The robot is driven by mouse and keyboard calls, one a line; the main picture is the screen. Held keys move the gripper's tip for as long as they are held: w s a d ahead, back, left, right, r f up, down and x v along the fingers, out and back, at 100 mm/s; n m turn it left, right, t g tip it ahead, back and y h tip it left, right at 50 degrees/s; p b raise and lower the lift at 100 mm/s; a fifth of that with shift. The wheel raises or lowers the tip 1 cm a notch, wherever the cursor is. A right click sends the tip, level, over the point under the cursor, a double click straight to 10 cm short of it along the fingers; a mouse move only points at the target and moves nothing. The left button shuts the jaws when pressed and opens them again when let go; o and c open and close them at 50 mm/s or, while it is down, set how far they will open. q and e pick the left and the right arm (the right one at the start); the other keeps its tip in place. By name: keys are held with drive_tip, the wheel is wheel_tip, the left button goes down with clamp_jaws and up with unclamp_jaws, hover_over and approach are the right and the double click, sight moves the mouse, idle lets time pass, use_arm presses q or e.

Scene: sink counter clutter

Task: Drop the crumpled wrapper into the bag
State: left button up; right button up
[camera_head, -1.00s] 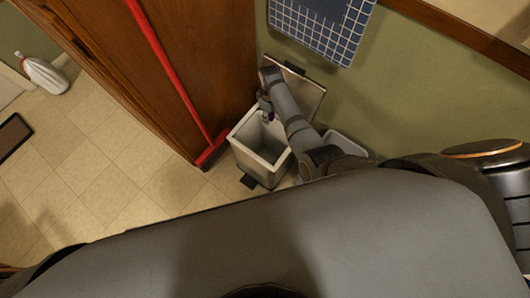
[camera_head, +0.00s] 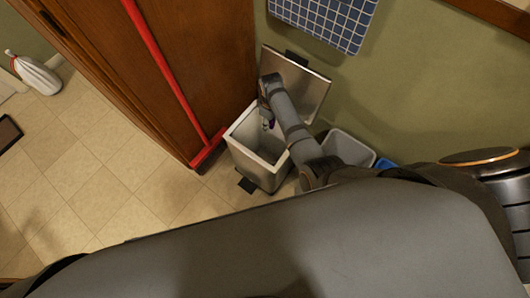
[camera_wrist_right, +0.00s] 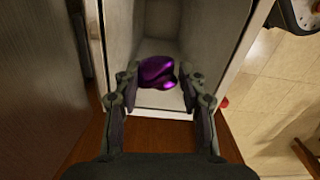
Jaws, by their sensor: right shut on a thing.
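The crumpled wrapper is shiny purple. In the right wrist view, the wrapper (camera_wrist_right: 157,72) sits between the fingertips of my right gripper (camera_wrist_right: 160,80), which is shut on it. Behind it are the pale inner walls of an open bin (camera_wrist_right: 215,40). In the head view, my right gripper (camera_head: 267,118) reaches down at the mouth of this bin (camera_head: 246,160), with only a speck of purple showing. A white tied bag (camera_head: 38,76) with a red mark lies on the floor at the far left. I cannot tell whether the bin has a liner. My left gripper is out of view.
The bin's lid (camera_head: 308,88) stands open toward the wall. A red-handled tool (camera_head: 160,60) leans on the brown cabinet (camera_head: 205,50) left of the bin. A grey bin (camera_head: 350,148) and a blue one (camera_head: 384,164) stand at right.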

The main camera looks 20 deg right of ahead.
drive_tip(key=o, duration=0.6)
drive_tip(key=shift+c, duration=0.2)
drive_tip(key=o, duration=0.4)
drive_tip(key=shift+c, duration=0.2)
drive_tip(key=shift+r, duration=0.1)
wheel_tip(320, 180, up, 7)
drive_tip(key=shift+r, duration=0.2)
